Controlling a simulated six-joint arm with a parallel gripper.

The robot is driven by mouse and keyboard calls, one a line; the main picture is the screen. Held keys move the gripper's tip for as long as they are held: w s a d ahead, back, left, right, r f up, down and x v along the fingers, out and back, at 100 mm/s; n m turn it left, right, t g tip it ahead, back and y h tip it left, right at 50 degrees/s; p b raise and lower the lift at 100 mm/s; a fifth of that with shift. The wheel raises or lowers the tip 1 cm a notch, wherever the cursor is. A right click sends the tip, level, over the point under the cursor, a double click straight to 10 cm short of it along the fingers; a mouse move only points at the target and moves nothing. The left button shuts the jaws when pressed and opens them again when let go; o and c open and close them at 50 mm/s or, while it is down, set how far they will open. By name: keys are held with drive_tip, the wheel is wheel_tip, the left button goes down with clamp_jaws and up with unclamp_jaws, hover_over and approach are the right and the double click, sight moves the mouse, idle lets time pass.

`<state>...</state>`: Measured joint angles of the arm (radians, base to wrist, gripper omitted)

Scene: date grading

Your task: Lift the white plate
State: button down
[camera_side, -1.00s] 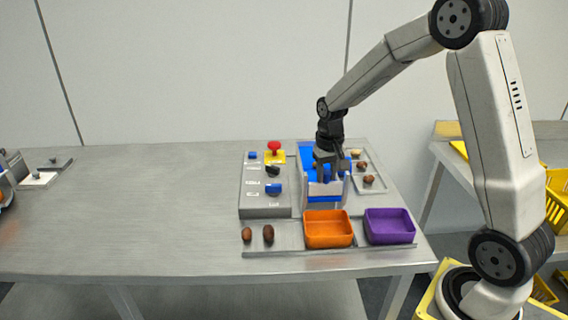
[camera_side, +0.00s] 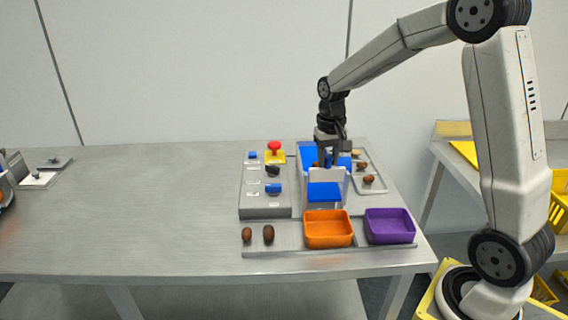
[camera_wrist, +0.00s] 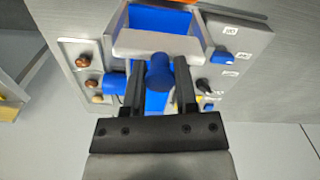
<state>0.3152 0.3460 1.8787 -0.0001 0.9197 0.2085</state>
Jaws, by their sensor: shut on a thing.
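The white plate (camera_side: 324,175) stands upright across the blue chute (camera_side: 323,193), with blue showing below its lower edge in the side view. In the wrist view the white plate (camera_wrist: 150,44) is beyond my fingertips, with a round blue handle (camera_wrist: 159,72) on its near side. My gripper (camera_side: 327,160) points down at the plate's back. In the wrist view my gripper (camera_wrist: 159,80) has a finger on each side of the blue handle and is shut on it. The handle is hidden in the side view.
An orange bin (camera_side: 328,229) and a purple bin (camera_side: 389,226) stand in front. A control panel (camera_side: 265,205) with a red button (camera_side: 274,146) is left of the chute. Dates lie on a tray (camera_side: 371,187) at right, and two dates (camera_side: 268,233) at front left.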

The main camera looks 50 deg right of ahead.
sight(328, 156)
drive_tip(key=shift+w+r, duration=0.1)
drive_tip(key=shift+r, duration=0.25)
drive_tip(key=c, duration=0.6)
unclamp_jaws()
drive_tip(key=shift+o, duration=1.1)
drive_tip(key=shift+f, duration=0.1)
drive_tip(key=shift+r, duration=3.95)
drive_tip(key=shift+f, duration=0.1)
drive_tip(key=s+a+f+n+t, duration=0.2)
drive_tip(key=s+a+f+n, duration=0.4)
drive_tip(key=s+a+f, duration=0.6)
drive_tip(key=shift+s+a+f+t, duration=0.2)
drive_tip(key=shift+a+f+t, duration=0.1)
drive_tip(key=shift+a+f, duration=0.35)
